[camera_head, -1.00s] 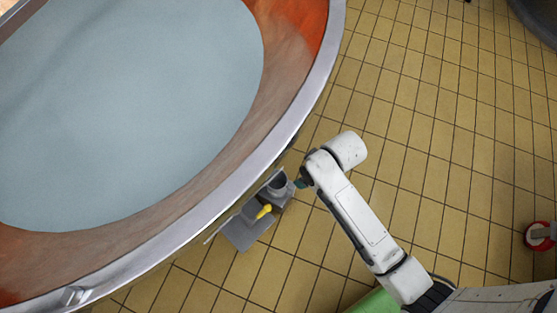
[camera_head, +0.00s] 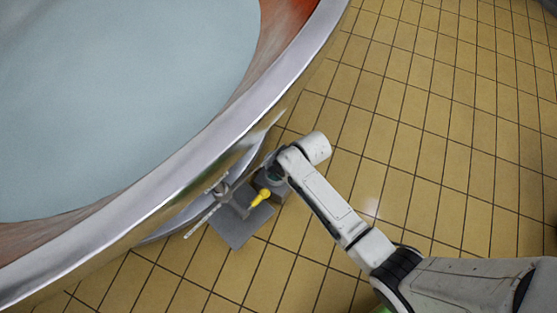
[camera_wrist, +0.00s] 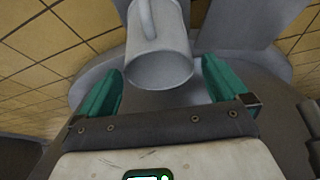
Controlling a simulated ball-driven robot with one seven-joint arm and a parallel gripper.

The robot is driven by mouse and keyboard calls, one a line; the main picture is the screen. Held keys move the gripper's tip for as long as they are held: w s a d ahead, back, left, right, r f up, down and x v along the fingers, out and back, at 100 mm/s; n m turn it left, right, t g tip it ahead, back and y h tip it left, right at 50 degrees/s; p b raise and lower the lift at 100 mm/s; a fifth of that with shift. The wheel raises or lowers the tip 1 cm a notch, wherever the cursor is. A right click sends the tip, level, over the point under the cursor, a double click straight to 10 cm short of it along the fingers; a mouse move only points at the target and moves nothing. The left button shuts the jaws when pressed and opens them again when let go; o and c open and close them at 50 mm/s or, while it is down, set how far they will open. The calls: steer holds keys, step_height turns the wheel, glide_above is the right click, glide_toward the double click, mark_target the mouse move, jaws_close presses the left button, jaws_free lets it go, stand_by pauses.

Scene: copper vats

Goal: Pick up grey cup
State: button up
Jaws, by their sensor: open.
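The grey cup (camera_wrist: 160,62) shows in the wrist view, with its handle (camera_wrist: 148,18) toward the top of the picture. It lies in the gap between the two green fingers of my gripper (camera_wrist: 162,80), which are spread apart on either side of it. A gap shows between the cup and each finger, so my gripper is open and not closed on it. In the head view my gripper (camera_head: 276,174) is at the grey fittings beside the vat, and my arm hides most of the cup there.
A large copper vat (camera_head: 200,150) with a metal rim and pale liquid fills the left. Beside it are a grey flat surface (camera_head: 236,229), a yellow object (camera_head: 260,196) and a metal handwheel-like fitting (camera_head: 220,190). Tiled floor (camera_head: 430,130) on the right is clear.

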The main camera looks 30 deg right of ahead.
steer(key=b+x, duration=0.1)
steer(key=x, duration=0.1)
steer(key=b+x, duration=0.1)
steer(key=x, duration=0.1)
steer(key=b+x, duration=0.1)
steer(key=shift+s+d+f+b, duration=0.25)
steer(key=shift+f+b, duration=0.1)
steer(key=shift+f, duration=0.2)
steer(key=shift+w+f, duration=0.2)
steer(key=shift+f, duration=0.1)
steer(key=shift+r, duration=0.1)
steer(key=c, duration=0.8)
